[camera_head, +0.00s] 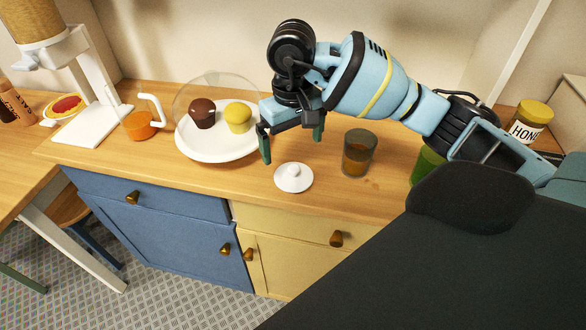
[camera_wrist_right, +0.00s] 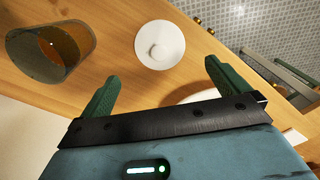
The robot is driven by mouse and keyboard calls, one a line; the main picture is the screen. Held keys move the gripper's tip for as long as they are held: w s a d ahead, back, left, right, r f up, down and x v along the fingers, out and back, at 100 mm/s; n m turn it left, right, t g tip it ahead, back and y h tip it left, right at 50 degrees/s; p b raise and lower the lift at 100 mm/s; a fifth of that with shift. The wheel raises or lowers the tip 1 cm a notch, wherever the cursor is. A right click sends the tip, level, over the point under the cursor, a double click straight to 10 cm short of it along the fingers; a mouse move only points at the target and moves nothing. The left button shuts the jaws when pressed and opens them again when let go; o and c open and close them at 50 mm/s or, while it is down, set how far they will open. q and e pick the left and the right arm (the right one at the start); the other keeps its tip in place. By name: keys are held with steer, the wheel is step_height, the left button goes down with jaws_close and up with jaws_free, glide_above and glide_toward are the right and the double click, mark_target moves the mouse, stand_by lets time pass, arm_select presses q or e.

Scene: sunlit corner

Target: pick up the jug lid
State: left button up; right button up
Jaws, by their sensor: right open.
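The jug lid (camera_head: 294,177) is a small white disc with a round knob, lying flat on the wooden counter. It also shows in the right wrist view (camera_wrist_right: 160,45), beyond the fingertips and roughly between their lines. My right gripper (camera_head: 292,147) is open and empty, above and just behind the lid in the head view, apart from it. Its two green fingers (camera_wrist_right: 160,78) show in the wrist view with nothing between them. My left gripper is not in view.
A glass of brown drink (camera_head: 359,152) stands right of the lid. A white plate (camera_head: 221,147) with two cupcakes under a clear dome is to the left. An orange jug (camera_head: 140,125), a dispenser (camera_head: 92,118) and a honey jar (camera_head: 530,121) stand farther off. The counter's front edge is near the lid.

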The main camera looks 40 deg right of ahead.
mark_target(294, 167)
steer(key=shift+f, duration=1.4)
steer(key=shift+s+f+p, duration=0.15)
steer(key=shift+f+p, duration=0.3)
steer(key=shift+f, duration=2.1)
steer(key=shift+c, duration=0.3)
steer(key=c, duration=0.9)
steer(key=shift+o, duration=0.2)
steer(key=shift+r, duration=0.1)
